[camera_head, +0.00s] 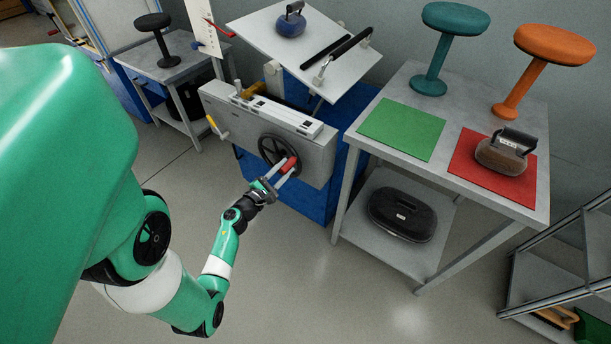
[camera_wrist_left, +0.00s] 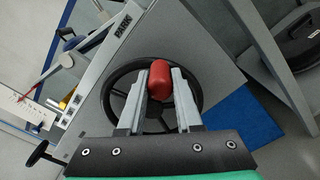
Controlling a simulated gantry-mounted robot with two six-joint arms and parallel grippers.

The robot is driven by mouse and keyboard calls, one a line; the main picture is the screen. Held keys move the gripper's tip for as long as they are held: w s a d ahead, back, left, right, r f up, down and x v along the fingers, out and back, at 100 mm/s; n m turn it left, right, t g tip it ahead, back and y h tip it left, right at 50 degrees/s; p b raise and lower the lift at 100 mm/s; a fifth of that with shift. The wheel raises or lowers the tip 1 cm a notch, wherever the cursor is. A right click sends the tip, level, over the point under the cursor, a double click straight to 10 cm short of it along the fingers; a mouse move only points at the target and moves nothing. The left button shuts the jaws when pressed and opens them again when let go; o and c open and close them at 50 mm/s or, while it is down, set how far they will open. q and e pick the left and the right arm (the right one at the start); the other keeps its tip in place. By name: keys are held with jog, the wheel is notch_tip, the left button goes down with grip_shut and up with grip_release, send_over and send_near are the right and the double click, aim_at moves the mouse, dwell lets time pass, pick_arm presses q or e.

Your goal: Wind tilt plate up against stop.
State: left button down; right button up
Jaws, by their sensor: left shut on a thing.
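The tilt plate (camera_head: 279,42) is a pale flat board sloping above the grey machine (camera_head: 226,108). A dark blue weight with a handle (camera_head: 291,24) and a black padded bar (camera_head: 348,50) are on it. A black handwheel (camera_head: 267,142) with a red knob (camera_head: 290,163) is on the machine's front. My left gripper (camera_head: 283,172) is shut on the red knob at the wheel's lower right. In the left wrist view the red knob (camera_wrist_left: 160,77) sits between the two fingers (camera_wrist_left: 160,90), in front of the handwheel (camera_wrist_left: 113,99). The stop cannot be made out. My right gripper is not in view.
A grey table (camera_head: 395,92) on the right holds a green mat (camera_head: 402,129), a red mat (camera_head: 477,183) with a brown weight (camera_head: 503,155), and teal (camera_head: 455,18) and orange (camera_head: 554,44) stools. A black case (camera_head: 401,214) lies on its lower shelf. Floor in front is clear.

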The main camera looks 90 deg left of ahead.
pick_arm(q)
jog(key=shift+w+d+f+m+b, duration=0.15)
jog(key=shift+f+m+b, duration=0.25)
jog(key=shift+f+m, duration=0.1)
jog(key=shift+w+d+f+m+b, duration=0.1)
jog(key=shift+w+f+m+b, duration=0.05)
jog(key=shift+f+m+b, duration=0.3)
jog(key=c, duration=0.6)
grip_release()
jog(key=shift+r, duration=0.1)
jog(key=shift+s, duration=0.1)
jog(key=shift+p+v, duration=1.5)
jog(key=shift+v, duration=4.25)
jog(key=shift+r, duration=0.1)
